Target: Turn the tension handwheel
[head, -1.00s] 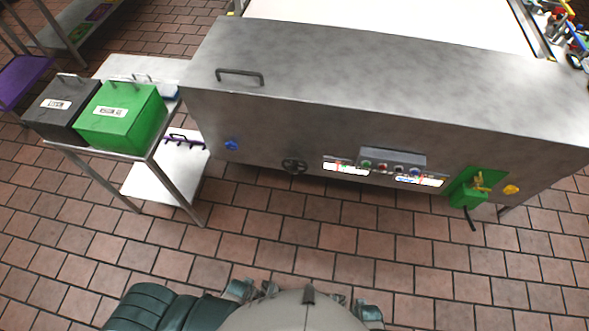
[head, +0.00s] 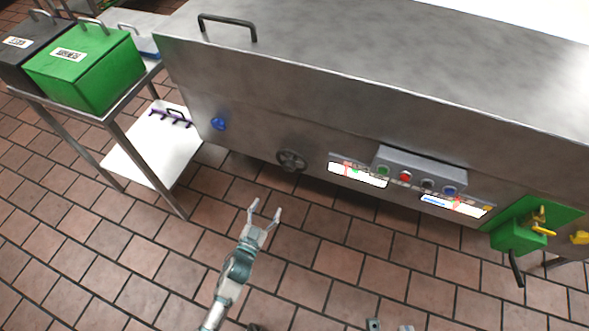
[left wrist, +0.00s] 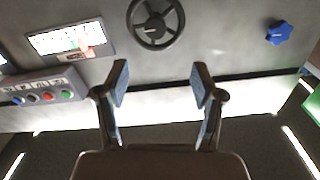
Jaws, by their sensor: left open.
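The tension handwheel (head: 291,160) is a dark round wheel on the front panel of the steel machine (head: 330,125). In the left wrist view the handwheel (left wrist: 155,20) shows at the top centre, with spokes and a hub, cut slightly by the frame edge. My left gripper (head: 266,208) is open and empty, below and a little left of the handwheel, apart from it. In the left wrist view its two fingers (left wrist: 160,85) stand wide apart below the wheel.
A blue knob (head: 218,124) sits left of the wheel. A button box (head: 420,172) and labels are to its right, then a green box with a yellow valve (head: 520,232). A cart (head: 150,150) with a green bin (head: 85,68) stands left. Floor in front is clear.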

